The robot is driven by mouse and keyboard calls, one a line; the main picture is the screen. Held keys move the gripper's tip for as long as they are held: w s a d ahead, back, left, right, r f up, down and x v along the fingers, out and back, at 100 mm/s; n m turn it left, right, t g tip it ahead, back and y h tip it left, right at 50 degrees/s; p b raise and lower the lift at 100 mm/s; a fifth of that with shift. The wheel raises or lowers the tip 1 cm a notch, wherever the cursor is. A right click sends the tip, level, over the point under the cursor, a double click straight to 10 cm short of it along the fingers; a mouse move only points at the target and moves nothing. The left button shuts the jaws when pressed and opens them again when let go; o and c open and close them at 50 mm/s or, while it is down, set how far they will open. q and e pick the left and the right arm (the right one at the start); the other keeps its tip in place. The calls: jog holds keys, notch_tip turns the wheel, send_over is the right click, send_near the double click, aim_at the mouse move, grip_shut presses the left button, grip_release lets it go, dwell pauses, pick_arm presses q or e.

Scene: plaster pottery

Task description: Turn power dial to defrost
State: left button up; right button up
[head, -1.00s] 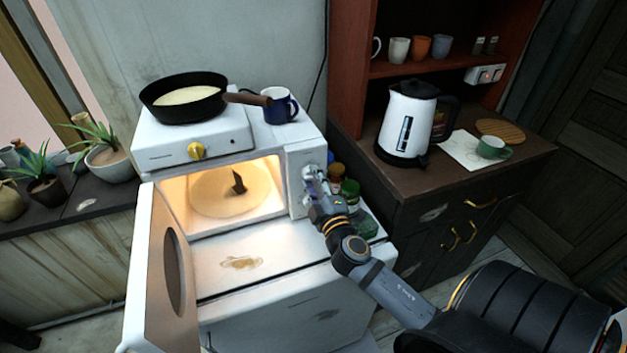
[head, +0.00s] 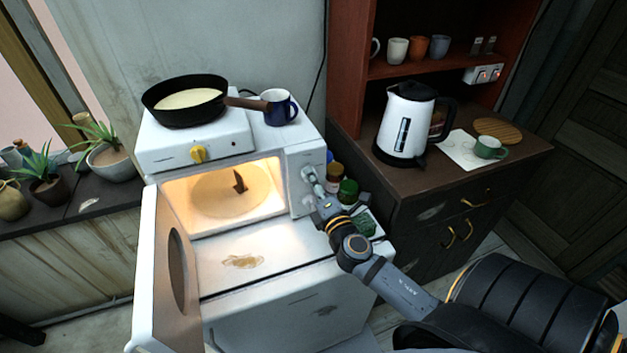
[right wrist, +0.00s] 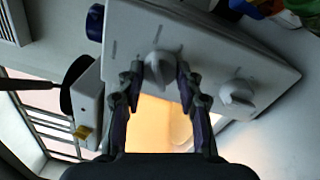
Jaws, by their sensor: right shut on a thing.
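The white microwave (head: 300,157) stands with its door (head: 163,260) swung open and its inside lit. Its control panel shows two dials in the right wrist view: an upper dial (right wrist: 158,62) and a lower dial (right wrist: 238,97). My right gripper (right wrist: 160,78) is shut on the upper dial, one finger on each side of it. In the head view the gripper (head: 311,184) is at the panel and covers part of it. The dial markings are too small to read. My left gripper is out of view.
A hotplate (head: 160,157) with a yellow knob bears a black pan (head: 160,105); a blue mug (head: 279,112) stands beside it on the microwave. Jars (head: 348,190) stand close to the right of the gripper. A kettle (head: 392,140) is on the dark cabinet.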

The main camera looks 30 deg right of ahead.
dwell(0.5)
jog(key=o, duration=1.2)
jog(key=v, duration=1.2)
jog(key=shift+f, duration=0.1)
